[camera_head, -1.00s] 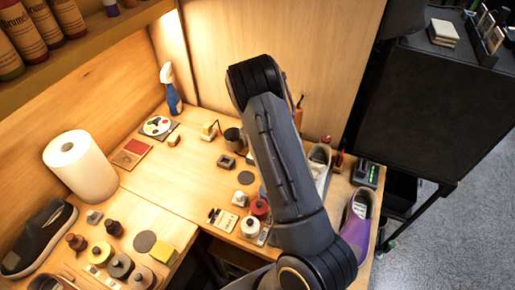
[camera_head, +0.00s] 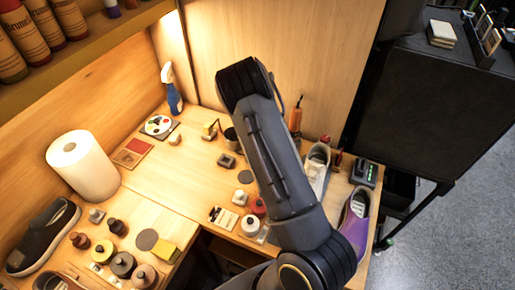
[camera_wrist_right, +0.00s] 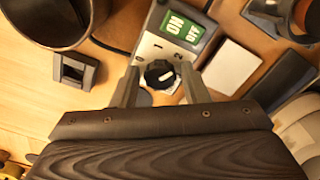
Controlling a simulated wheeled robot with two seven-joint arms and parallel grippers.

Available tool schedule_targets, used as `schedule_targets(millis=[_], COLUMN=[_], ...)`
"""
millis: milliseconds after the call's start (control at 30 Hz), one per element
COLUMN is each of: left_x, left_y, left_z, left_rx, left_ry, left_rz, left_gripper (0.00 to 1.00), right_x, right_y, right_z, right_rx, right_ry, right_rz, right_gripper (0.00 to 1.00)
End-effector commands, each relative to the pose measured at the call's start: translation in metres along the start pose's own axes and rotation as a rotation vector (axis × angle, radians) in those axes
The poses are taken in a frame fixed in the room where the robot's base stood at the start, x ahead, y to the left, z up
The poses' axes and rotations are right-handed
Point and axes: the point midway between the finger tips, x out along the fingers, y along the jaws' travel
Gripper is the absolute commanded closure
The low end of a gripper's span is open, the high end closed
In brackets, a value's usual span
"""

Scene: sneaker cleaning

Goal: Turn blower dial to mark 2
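The blower's control panel (camera_wrist_right: 152,50) shows in the right wrist view, with a green ON/OFF switch (camera_wrist_right: 182,27) above printed marks. My right gripper (camera_wrist_right: 160,80) is open, with one finger on each side of the dial and small gaps between. In the head view my right arm hides the blower and that gripper. My left gripper is not in view.
A spray bottle (camera_head: 171,90), paper roll (camera_head: 83,165) and dark shoe (camera_head: 43,236) stand on the left of the bench. A purple shoe (camera_head: 355,222) and an orange-handled tool (camera_head: 296,115) are right of my arm. A dark cup (camera_wrist_right: 55,20) is near the gripper.

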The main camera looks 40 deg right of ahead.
Motion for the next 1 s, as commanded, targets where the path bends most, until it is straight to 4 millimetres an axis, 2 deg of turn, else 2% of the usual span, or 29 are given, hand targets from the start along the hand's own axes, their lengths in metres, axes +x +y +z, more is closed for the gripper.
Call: schedule_targets(millis=[267,800,1000], left_x=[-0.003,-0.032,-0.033], left_y=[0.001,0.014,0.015], left_z=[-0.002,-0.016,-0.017], left_rx=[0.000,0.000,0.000], left_ry=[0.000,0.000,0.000], left_rz=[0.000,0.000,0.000], left_gripper=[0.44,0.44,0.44], right_x=[-0.004,-0.047,-0.050], right_y=[0.000,0.000,0.000], right_z=[0.000,0.000,0.000], right_rx=[-0.001,-0.001,-0.001], right_ry=[0.000,0.001,0.001], right_rz=[0.000,0.001,0.000], right_gripper=[0.59,0.59,0.59])
